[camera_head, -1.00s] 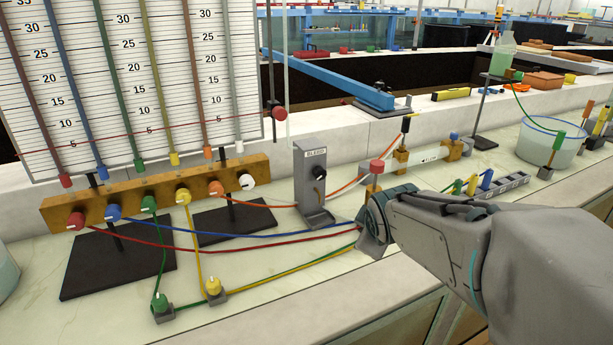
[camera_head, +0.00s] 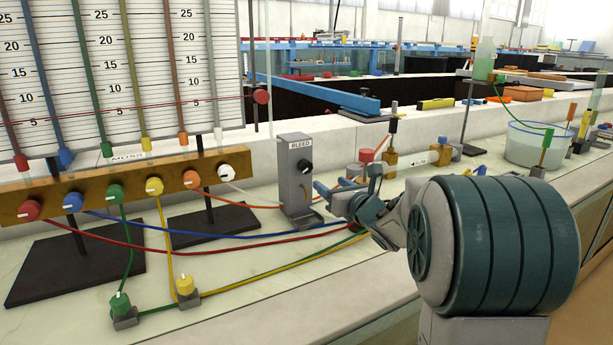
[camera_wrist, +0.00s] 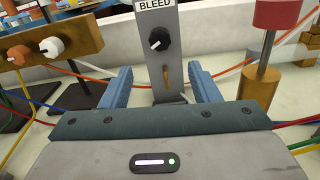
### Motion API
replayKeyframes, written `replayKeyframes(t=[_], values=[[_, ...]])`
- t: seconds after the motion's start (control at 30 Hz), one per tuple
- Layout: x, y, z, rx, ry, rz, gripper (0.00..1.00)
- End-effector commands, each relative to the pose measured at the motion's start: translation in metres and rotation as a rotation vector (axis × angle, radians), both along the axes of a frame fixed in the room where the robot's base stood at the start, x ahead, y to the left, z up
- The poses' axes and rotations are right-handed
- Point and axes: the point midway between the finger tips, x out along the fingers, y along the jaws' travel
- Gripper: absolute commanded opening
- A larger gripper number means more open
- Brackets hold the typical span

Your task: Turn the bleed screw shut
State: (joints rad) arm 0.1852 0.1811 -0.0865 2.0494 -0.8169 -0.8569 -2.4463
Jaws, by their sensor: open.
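The bleed screw is a black knob (camera_head: 304,165) with a white pointer line, on the front of a grey upright bracket (camera_head: 295,190) labelled BLEED. In the wrist view the knob (camera_wrist: 159,39) sits above a slot holding a small brass-coloured part (camera_wrist: 166,77), its pointer slanting to the lower left. My gripper (camera_head: 337,192) is right of the bracket in the head view, its blue fingers apart and empty. In the wrist view my gripper (camera_wrist: 160,77) faces the bracket, one finger on each side of it in the picture. The fingers do not touch the knob.
A brass manifold (camera_head: 130,185) with coloured knobs stands left. Coloured tubes (camera_head: 190,232) run across the bench in front of the bracket. In the wrist view a red-capped brass post (camera_wrist: 262,75) stands close by my right finger. Bare bench lies toward the front edge.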

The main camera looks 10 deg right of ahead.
Motion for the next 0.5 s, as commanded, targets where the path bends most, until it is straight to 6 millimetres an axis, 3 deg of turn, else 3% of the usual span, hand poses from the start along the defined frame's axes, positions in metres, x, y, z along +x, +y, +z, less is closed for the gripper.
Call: replayKeyframes(t=[0.17,0.5], values=[[0.017,0.006,0.0,-0.006,-0.003,0.004,0.56],[0.084,0.028,0.0,-0.003,-0.001,0.003,0.56]])
